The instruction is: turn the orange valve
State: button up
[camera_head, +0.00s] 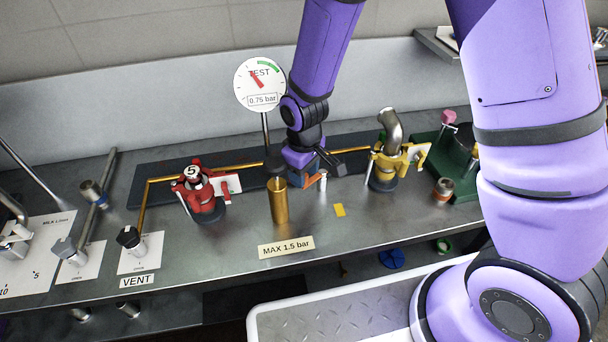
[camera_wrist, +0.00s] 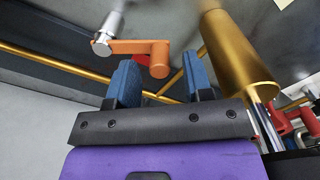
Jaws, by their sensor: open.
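The orange valve lever (camera_wrist: 138,47) shows in the wrist view, a flat arm with a round knob at its right end and a silver stem (camera_wrist: 108,30) at its left. In the head view only a small orange part (camera_head: 312,181) shows beside my gripper (camera_head: 325,168); the rest is hidden. My gripper (camera_wrist: 164,78) is open in the wrist view, its two blue fingers apart and nothing between them. The lever's knob appears just beyond the fingers, nearer the left one. I cannot tell whether they touch.
A brass cylinder (camera_head: 279,203) stands close to my gripper, and large in the wrist view (camera_wrist: 238,55). The gauge (camera_head: 260,85) reads 0.75 bar. The front counter strip is mostly clear.

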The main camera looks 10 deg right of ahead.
notch_tip(320, 180, up, 9)
jog(key=shift+r, duration=0.2)
dwell(0.3)
